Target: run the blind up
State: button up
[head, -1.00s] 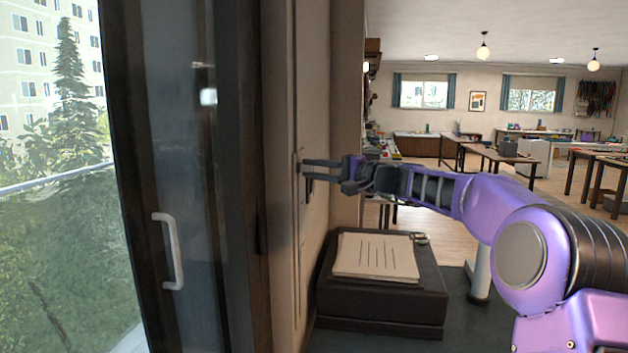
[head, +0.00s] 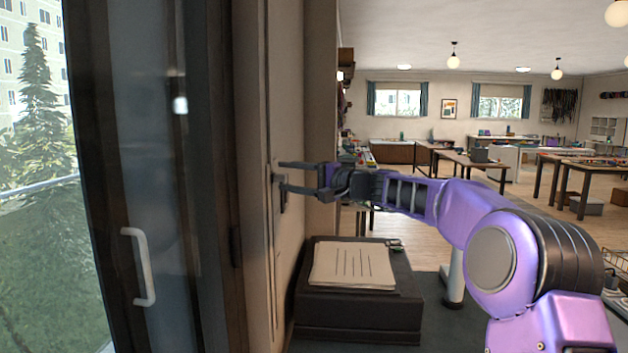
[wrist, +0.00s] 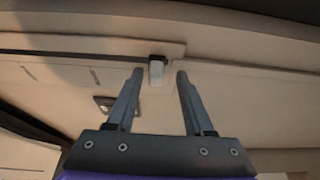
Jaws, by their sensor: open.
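My gripper (head: 281,176) is open, its two fingers pointing left at the wall beside the window. In the wrist view, a small pale tab with a dark top (wrist: 156,73) shows between the fingertips, closer to the left one. I see no finger closed on it, and I cannot tell whether the tips reach around it. A narrow vertical strip (head: 268,250) runs along the wall by the fingertips. A small dark plate (head: 283,199) sits on the wall just below them; what seems the same plate shows left of the fingers in the wrist view (wrist: 103,102). No blind is clearly visible at the near window.
The near glazed door or window (head: 150,200) has a dark frame and a white handle (head: 139,267). A black box (head: 358,314) with papers (head: 352,264) on top stands below my arm. Worktables (head: 470,157) stand farther back, with open floor between.

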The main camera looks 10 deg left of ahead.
jog(key=b+v, duration=0.2)
jog(key=v, duration=1.5)
jog(key=shift+a, duration=0.1)
